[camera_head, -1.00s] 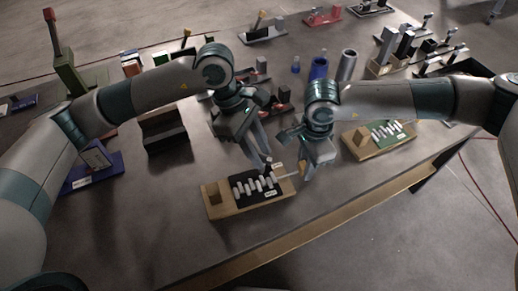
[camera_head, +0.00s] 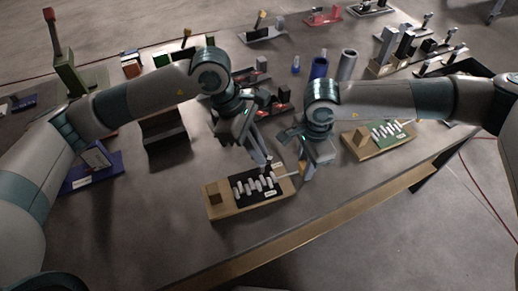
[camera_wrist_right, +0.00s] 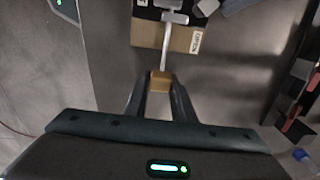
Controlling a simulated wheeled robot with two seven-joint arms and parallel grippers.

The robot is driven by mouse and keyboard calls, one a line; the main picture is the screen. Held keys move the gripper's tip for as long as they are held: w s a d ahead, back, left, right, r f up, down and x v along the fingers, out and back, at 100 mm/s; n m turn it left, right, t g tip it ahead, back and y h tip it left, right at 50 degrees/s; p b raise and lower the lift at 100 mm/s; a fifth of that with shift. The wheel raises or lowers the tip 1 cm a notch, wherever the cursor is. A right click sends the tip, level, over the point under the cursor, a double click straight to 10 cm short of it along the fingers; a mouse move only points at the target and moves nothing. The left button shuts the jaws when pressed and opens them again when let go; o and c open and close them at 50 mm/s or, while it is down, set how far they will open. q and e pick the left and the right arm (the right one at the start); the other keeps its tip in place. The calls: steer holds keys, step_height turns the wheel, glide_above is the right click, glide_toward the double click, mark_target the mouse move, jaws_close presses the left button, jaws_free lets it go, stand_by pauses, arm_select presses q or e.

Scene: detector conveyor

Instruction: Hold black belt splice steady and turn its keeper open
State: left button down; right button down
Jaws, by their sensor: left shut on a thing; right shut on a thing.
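The black belt splice (camera_head: 237,189) lies on a wooden base (camera_head: 225,212) near the table's front, with several pale bars across it. My left gripper (camera_head: 267,167) comes down at its far right end, shut on a small part there that the fingers mostly hide. A pale keeper rod (camera_wrist_right: 166,48) runs from the splice to a brass-coloured end block (camera_wrist_right: 160,79). My right gripper (camera_wrist_right: 160,92) is shut on this block, just right of the splice in the head view. Whether the keeper has turned is hard to tell.
A green splice board (camera_head: 388,135) on wood stands to the right. A black tray (camera_head: 166,142) and a blue stand (camera_head: 92,178) are at left. Cylinders and blocks fill the back. The table in front of the splice is clear.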

arm_select(q)
steer(key=n, duration=0.2)
steer(key=n+t, duration=0.1)
steer(key=n, duration=0.1)
steer(key=shift+s+t, duration=0.15)
steer(key=shift+t, duration=0.15)
steer(key=shift+n+t, duration=0.6)
steer(key=shift+n, duration=0.9)
steer(key=c, duration=1.9)
jaws_free()
steer(key=shift+o, duration=0.2)
steer(key=v, duration=1.2)
steer(key=shift+s+d, duration=0.1)
steer(key=shift+d, duration=0.05)
